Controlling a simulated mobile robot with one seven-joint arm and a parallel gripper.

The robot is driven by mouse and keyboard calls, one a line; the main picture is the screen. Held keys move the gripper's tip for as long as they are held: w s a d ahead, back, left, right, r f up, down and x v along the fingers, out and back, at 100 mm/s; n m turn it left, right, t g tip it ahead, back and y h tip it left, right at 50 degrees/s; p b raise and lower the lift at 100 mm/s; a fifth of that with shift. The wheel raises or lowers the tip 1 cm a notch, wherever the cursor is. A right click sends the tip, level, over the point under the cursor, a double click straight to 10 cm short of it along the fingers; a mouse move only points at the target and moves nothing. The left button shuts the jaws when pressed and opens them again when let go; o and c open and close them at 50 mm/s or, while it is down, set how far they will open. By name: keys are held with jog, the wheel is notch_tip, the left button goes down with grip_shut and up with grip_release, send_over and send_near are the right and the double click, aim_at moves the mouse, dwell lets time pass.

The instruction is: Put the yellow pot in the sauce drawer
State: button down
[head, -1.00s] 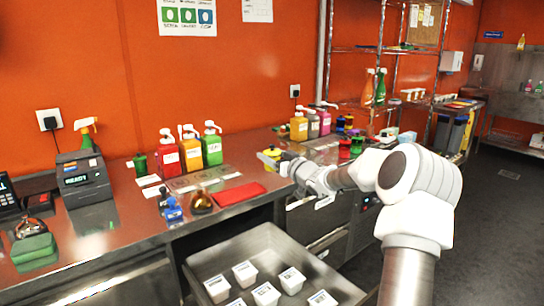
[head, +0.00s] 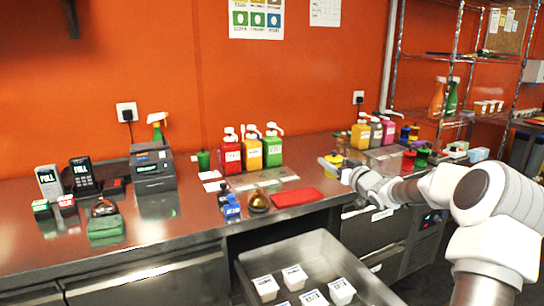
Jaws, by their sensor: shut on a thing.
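The yellow pot (head: 331,159) is small in the head view, above the counter's front part, right of the red mat. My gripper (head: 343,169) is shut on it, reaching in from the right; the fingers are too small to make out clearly. An open metal drawer (head: 325,254) sticks out below the counter, in front and to the left of my gripper. It holds several white labelled tubs (head: 293,276). I cannot read whether this drawer is marked for sauce. Its near end is cut off by the picture's lower edge.
Red, yellow and green pump bottles (head: 252,149) stand behind the red mat (head: 296,197). Blue bottles (head: 230,207) and a brown domed object (head: 258,201) stand near the counter edge. More bottles (head: 373,132) stand behind my gripper. The drawer's right part looks clear.

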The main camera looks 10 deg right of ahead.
jog(key=s+a+f+n+g+y, duration=0.1)
jog(key=s+a+f+n+y, duration=0.1)
jog(key=s+a+f+y, duration=0.3)
jog(key=s+a+f+n+g+y, duration=0.1)
jog(key=s+a+f+n+y, duration=0.2)
jog(key=a+f, duration=0.45)
jog(key=s+a+f+n+g+y, duration=0.4)
jog(key=s+a+n+g+y, duration=0.1)
jog(key=s+a, duration=0.9)
notch_tip(320, 180, up, 9)
jog(key=s+m+t+h+p, duration=0.1)
jog(key=m+t+h+p, duration=0.3)
jog(key=p, duration=1.1)
jog(key=shift+d+f+m+t+h, duration=0.15)
jog(key=shift+d+m+t+h, duration=0.3)
jog(key=shift+m+h, duration=0.5)
jog(key=shift+h, duration=0.45)
jog(key=shift+w+m+t+h, duration=0.4)
jog(key=shift+w+m+h, duration=0.4)
jog(key=shift+h, duration=0.6)
jog(key=shift+w+m+t+h, duration=0.35)
jog(key=shift+w+m+h, duration=0.25)
jog(key=shift+m+h, duration=0.65)
jog(key=shift+w+m+t+h, duration=0.4)
jog(key=shift+w+m+h, duration=0.3)
jog(key=shift+h, duration=0.85)
